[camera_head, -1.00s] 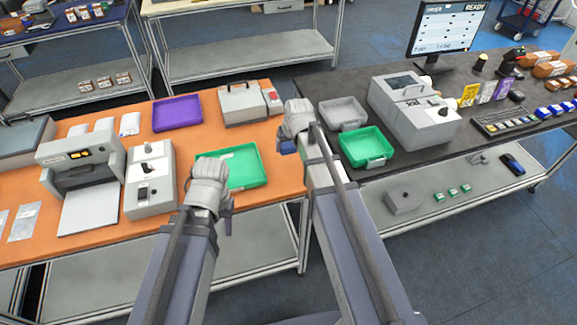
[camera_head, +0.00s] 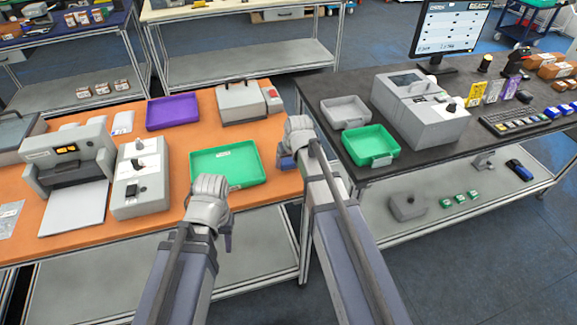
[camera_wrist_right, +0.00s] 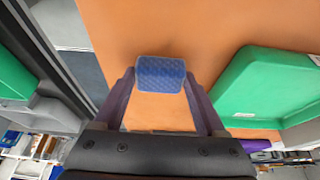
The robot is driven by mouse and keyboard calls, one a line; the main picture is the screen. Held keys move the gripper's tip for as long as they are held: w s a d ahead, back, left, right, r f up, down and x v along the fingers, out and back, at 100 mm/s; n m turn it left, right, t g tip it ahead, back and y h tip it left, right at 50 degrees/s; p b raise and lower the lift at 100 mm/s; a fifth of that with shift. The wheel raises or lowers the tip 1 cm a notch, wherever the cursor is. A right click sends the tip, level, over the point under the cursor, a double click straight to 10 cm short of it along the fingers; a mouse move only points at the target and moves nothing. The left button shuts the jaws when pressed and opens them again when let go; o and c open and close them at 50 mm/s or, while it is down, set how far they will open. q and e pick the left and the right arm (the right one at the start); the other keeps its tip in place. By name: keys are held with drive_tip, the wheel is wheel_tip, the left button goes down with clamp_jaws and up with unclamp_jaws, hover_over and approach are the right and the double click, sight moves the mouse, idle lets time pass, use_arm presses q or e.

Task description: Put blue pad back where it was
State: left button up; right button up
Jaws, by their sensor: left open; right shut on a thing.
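The blue pad (camera_wrist_right: 161,76) is a small textured block held between the fingertips of my right gripper (camera_wrist_right: 162,88), above the orange table top in the right wrist view. In the head view the right gripper (camera_head: 288,158) is at the orange table's right end, right of the large green tray, with a bit of the blue pad showing. The gap between pad and table is hard to judge. My left gripper (camera_head: 228,238) is open and empty at the table's front edge, below the large green tray.
The large green tray (camera_head: 230,165) and a purple tray (camera_head: 173,112) lie on the orange table (camera_head: 275,188). Grey machines stand at its left. On the dark table to the right are a grey tray (camera_head: 345,111), a small green tray (camera_head: 371,145) and a grey device (camera_head: 420,110).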

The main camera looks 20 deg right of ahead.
drive_tip(key=shift+f, duration=0.15)
drive_tip(key=o, duration=1.1)
drive_tip(key=shift+o, duration=0.2)
drive_tip(key=p+v, duration=1.1)
drive_tip(key=v, duration=0.2)
drive_tip(key=s+a+f+n+g, duration=0.1)
drive_tip(key=s+a+g, duration=0.1)
drive_tip(key=s+a, duration=0.4)
drive_tip(key=s+a+f+n+g+h, duration=0.1)
drive_tip(key=s+a+n+g, duration=0.1)
drive_tip(key=s+a, duration=0.5)
drive_tip(key=s+g, duration=0.1)
drive_tip(key=s, duration=0.4)
drive_tip(key=shift+s+a+h, duration=0.15)
drive_tip(key=shift+a+h, duration=0.1)
drive_tip(key=shift+h, duration=0.05)
